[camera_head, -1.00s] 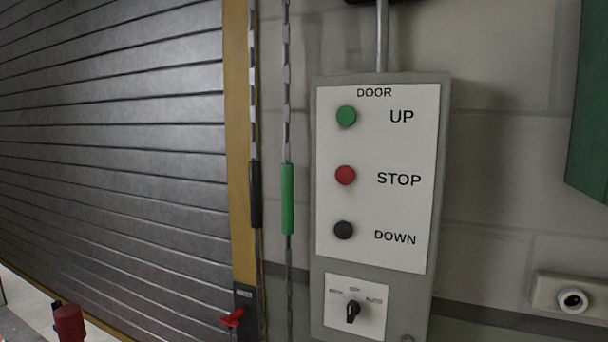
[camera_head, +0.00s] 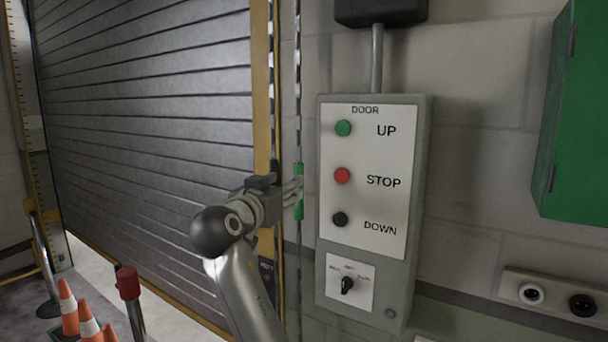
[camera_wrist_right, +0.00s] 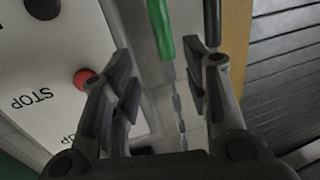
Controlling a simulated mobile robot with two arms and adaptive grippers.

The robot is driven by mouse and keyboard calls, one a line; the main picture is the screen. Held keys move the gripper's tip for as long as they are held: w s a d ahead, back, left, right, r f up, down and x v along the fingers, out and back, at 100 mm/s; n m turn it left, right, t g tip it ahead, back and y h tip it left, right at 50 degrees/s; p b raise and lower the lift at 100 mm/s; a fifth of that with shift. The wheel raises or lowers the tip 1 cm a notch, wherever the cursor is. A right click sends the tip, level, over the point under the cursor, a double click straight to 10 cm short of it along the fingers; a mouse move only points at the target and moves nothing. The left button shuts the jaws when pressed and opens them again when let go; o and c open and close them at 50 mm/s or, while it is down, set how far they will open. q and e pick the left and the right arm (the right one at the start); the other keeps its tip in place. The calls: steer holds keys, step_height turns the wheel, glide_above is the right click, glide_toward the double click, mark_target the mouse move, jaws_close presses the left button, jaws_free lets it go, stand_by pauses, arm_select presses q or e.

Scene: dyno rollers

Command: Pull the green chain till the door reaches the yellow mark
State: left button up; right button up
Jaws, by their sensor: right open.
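The green chain has a green sleeve (camera_head: 299,205) and hangs beside the control panel in the head view. The sleeve also shows in the right wrist view (camera_wrist_right: 160,28). My right gripper (camera_head: 293,188) is open at the sleeve's height. In the wrist view the sleeve's end and pale chain lie between its open fingers (camera_wrist_right: 167,66), not clasped. The black sleeve (camera_wrist_right: 211,22) of the second chain is close to one fingertip. The grey slatted door (camera_head: 150,130) fills the left. I cannot make out a clear yellow mark. My left gripper is not in view.
The panel (camera_head: 366,250) with UP, STOP and DOWN buttons is close right of the chains. A yellow door frame (camera_head: 261,80) stands behind them. Orange cones (camera_head: 68,305) and a red-topped post (camera_head: 128,283) stand at lower left. A green box (camera_head: 580,120) hangs at right.

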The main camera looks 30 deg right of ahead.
steer(key=p+x, duration=0.5)
steer(key=x, duration=0.6)
steer(key=shift+w+a+f, duration=0.2)
steer(key=shift+w+f, duration=0.05)
steer(key=shift+f, duration=0.05)
jaws_close()
